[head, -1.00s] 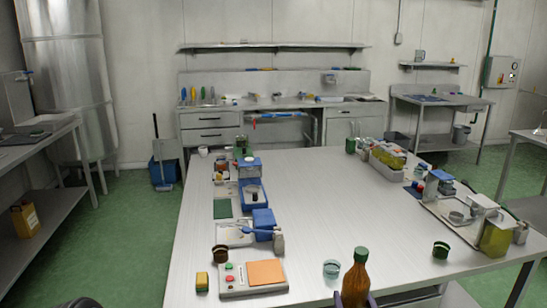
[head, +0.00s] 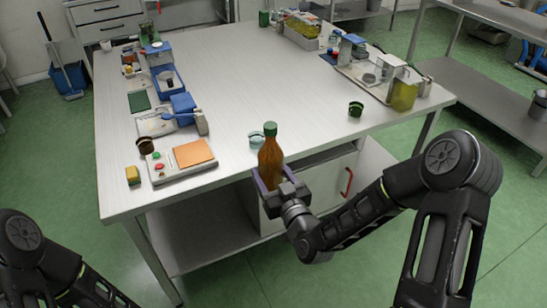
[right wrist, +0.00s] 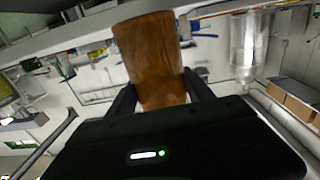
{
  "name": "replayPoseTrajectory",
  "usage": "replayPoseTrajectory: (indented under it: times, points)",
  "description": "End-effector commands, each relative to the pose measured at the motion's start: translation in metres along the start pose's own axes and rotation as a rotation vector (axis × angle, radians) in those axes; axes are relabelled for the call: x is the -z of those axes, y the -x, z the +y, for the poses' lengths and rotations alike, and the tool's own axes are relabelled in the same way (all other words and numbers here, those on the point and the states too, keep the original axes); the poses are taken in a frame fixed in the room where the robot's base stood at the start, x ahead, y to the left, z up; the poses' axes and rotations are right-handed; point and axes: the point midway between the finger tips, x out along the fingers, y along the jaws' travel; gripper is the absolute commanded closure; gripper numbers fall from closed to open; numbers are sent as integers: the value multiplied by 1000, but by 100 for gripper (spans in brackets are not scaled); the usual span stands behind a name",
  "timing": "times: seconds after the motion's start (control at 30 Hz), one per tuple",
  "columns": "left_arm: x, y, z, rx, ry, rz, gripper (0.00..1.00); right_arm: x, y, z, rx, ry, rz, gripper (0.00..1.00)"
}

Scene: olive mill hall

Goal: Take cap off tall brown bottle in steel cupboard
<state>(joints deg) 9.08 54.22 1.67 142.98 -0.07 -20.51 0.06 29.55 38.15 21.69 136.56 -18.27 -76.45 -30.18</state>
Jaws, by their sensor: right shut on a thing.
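The tall brown bottle (head: 270,158) is upright, with its green cap (head: 270,128) on. My right gripper (head: 268,182) is shut on the lower part of the bottle, at the table's front edge. In the right wrist view the bottle's brown body (right wrist: 152,62) stands between the two dark fingers (right wrist: 160,95). The cap is out of that view. A pale steel cupboard (head: 318,190) with a red handle (head: 348,182) sits under the table, partly behind my right arm. Its front looks closed. My left arm shows at lower left, but its gripper is out of view.
A clear glass (head: 256,141) stands just behind the bottle. The steel table (head: 220,75) is clear in the middle. A green cup (head: 355,109) stands at right.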

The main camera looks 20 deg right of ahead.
Motion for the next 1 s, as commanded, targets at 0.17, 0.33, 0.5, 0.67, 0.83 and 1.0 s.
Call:
replayPoseTrajectory:
  times: [0.17, 0.33, 0.5, 0.67, 0.83, 1.0]
  points:
    - [0, 0, 0, 0, 0, 0, 18, -14, 18, -37, 152, -1, 3, 100]
    - [0, 0, 0, 0, 0, 0, 18, -29, 38, -76, 317, -2, 3, 100]
    - [0, 0, 0, 0, 0, 0, 18, -43, 56, -110, 457, -1, 4, 100]
    - [0, 0, 0, 0, 0, 0, 18, -51, 66, -130, 542, -2, 4, 100]
    - [0, 0, 0, 0, 0, 0, 18, -54, 70, -137, 575, 0, 6, 100]
    - [0, 0, 0, 0, 0, 0, 18, -54, 70, -138, 577, 0, 6, 100]
